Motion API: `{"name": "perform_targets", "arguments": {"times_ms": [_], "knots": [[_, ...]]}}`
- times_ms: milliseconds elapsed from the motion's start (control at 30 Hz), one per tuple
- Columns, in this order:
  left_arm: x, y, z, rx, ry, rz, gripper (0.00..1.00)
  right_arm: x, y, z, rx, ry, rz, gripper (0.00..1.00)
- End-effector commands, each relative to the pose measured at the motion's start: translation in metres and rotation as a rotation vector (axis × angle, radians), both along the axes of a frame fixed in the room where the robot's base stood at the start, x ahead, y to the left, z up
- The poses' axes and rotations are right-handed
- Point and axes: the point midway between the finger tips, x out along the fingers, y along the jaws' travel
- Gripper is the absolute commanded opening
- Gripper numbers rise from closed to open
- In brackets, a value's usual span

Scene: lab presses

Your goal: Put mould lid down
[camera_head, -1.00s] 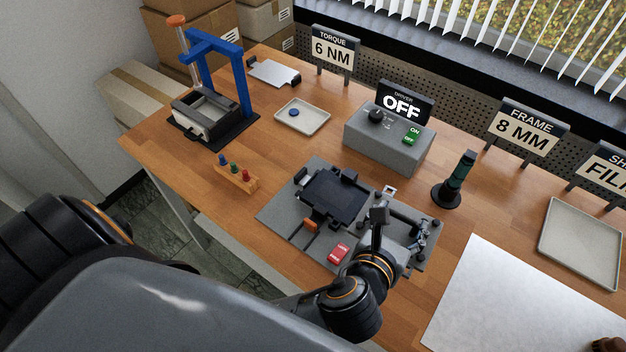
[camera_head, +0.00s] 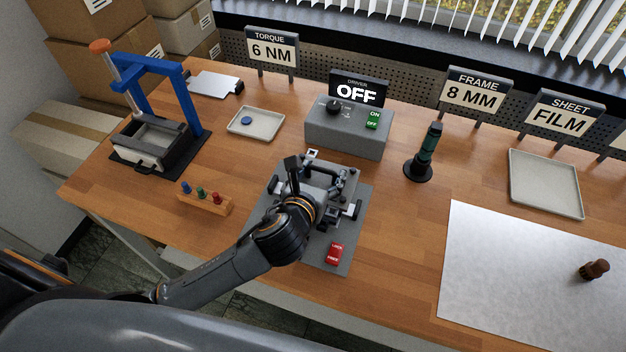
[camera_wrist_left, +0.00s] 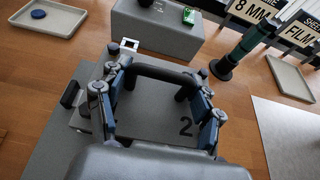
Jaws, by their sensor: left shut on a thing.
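The mould lid is a grey plate with a black bar handle and a dark "2" on its face; in the left wrist view it (camera_wrist_left: 160,118) lies between my fingers. My left gripper (camera_head: 322,185) is shut on the lid; in the left wrist view its two blue-grey fingers (camera_wrist_left: 158,98) are at the two ends of the handle. The lid is over the grey base plate (camera_head: 345,250) and covers the dark bed there. I cannot tell whether it rests on the bed or is held just above it. My right gripper is not in view.
A red rocker switch (camera_head: 334,253) is on the base plate's front part. A driver box (camera_head: 347,135) reading OFF stands behind. A green-handled driver (camera_head: 429,150) stands in a holder to the right. A peg rack (camera_head: 205,203) and blue-framed press (camera_head: 152,140) are left. A white sheet (camera_head: 510,260) lies right.

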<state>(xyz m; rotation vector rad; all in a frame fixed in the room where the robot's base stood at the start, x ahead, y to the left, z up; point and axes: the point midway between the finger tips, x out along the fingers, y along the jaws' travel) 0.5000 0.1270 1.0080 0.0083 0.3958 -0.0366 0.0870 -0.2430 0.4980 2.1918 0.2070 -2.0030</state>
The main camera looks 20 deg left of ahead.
Motion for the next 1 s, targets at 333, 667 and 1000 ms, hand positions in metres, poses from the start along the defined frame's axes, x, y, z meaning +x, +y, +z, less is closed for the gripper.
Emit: {"name": "perform_targets", "arguments": {"times_ms": [333, 667, 1000], "knots": [[0.017, 0.021, -0.03, -0.001, -0.006, 0.001, 0.13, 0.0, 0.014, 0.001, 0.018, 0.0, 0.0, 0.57], [0.02, 0.024, -0.065, -0.002, -0.006, 0.001, 0.13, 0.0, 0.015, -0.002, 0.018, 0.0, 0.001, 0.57], [0.02, 0.024, -0.068, -0.002, -0.006, -0.001, 0.13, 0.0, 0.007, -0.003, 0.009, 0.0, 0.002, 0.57]]}}
